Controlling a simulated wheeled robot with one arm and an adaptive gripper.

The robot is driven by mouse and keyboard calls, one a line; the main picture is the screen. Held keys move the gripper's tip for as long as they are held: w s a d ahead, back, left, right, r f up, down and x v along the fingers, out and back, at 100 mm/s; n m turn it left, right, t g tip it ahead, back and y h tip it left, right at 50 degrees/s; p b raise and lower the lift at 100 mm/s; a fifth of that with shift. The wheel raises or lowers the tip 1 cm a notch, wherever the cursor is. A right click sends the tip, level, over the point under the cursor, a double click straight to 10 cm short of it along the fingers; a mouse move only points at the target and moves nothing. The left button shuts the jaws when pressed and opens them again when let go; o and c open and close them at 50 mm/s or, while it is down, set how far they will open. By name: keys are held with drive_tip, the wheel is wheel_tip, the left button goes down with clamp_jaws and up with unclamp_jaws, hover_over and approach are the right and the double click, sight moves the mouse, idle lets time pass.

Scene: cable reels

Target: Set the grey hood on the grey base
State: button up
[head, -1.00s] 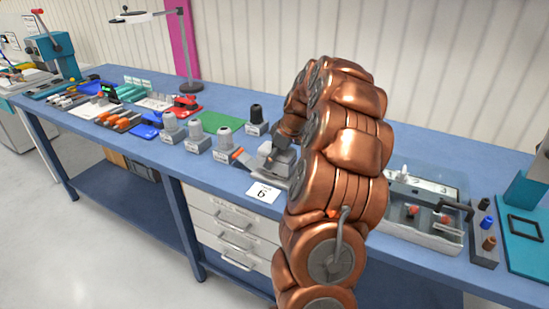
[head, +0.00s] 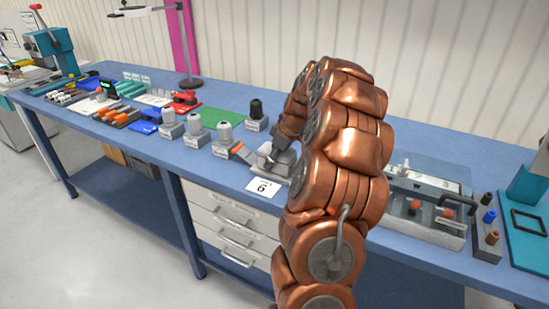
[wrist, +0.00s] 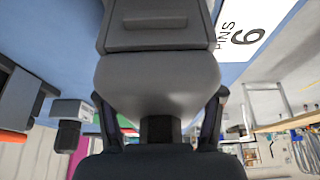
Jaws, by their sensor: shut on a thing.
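The grey hood (wrist: 158,82) is in my gripper (wrist: 158,122), with one dark finger on each side of it in the wrist view. A dark stub shows between the hood and my palm. A darker grey block, which looks like the grey base (wrist: 150,22), lies against the hood's far edge in that view; I cannot tell whether they touch or are fully seated. In the head view my gripper (head: 288,137) is low over the bench at the grey block (head: 273,160), behind the number card. My arm hides its right side.
A white card marked 6 (head: 263,188) lies at the bench's front edge. Several grey blocks with pale tops (head: 196,131) and one black-topped block (head: 256,115) stand to the left. A green mat (head: 222,117) lies behind. A clear-sided tray (head: 425,215) is right of my arm.

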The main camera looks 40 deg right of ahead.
drive_tip(key=o, duration=1.4)
drive_tip(key=v, duration=1.2)
drive_tip(key=shift+f, duration=0.1)
